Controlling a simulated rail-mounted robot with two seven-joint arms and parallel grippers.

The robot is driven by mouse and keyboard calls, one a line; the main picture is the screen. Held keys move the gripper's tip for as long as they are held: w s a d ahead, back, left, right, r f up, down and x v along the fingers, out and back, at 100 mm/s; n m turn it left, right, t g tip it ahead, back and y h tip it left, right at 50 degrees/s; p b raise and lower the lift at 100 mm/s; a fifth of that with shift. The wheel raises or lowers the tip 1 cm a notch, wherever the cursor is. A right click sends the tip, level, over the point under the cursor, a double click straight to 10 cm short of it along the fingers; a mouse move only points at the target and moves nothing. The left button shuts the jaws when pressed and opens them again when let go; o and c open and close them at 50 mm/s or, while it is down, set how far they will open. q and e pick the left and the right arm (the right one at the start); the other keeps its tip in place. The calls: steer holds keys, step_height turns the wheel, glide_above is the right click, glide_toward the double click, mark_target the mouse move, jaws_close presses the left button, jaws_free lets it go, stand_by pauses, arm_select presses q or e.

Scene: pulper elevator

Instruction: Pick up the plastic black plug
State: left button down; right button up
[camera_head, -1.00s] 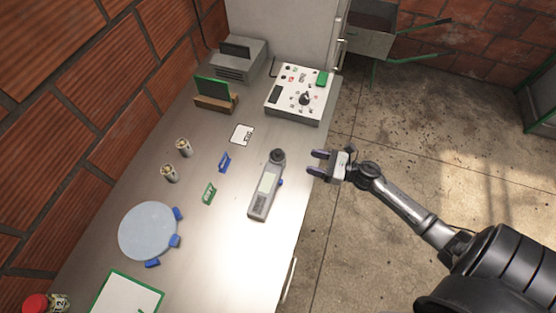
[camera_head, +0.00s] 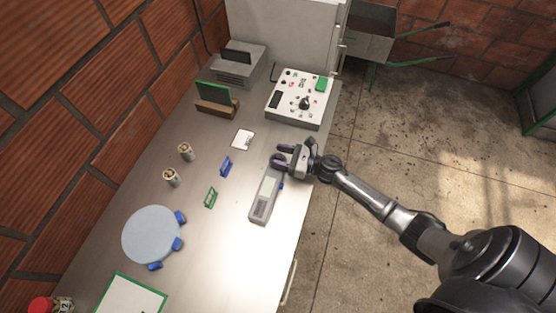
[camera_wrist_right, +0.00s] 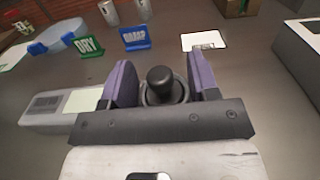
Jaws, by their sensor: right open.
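The black plug (camera_wrist_right: 161,84) is a round knob on a dark round base at the end of the grey handheld meter (camera_head: 263,196), which lies on the metal table. In the right wrist view the plug stands between the two purple-padded fingers of my right gripper (camera_wrist_right: 160,85). A small gap seems to show on each side of it. In the head view my right gripper (camera_head: 281,157) is open at the meter's far end, and its fingers partly hide the plug. My left gripper is not in view.
A white control box (camera_head: 297,100) stands farther back on the table. Small blue (camera_head: 226,167) and green (camera_head: 210,198) signs, two small cylinders (camera_head: 171,177) and a round pale-blue disc (camera_head: 150,234) are to the left. The table's right edge is under my arm.

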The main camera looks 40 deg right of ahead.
steer(key=shift+w+a, duration=0.25)
steer(key=shift+w, duration=0.1)
steer(key=shift+c, duration=0.3)
steer(key=c, duration=0.9)
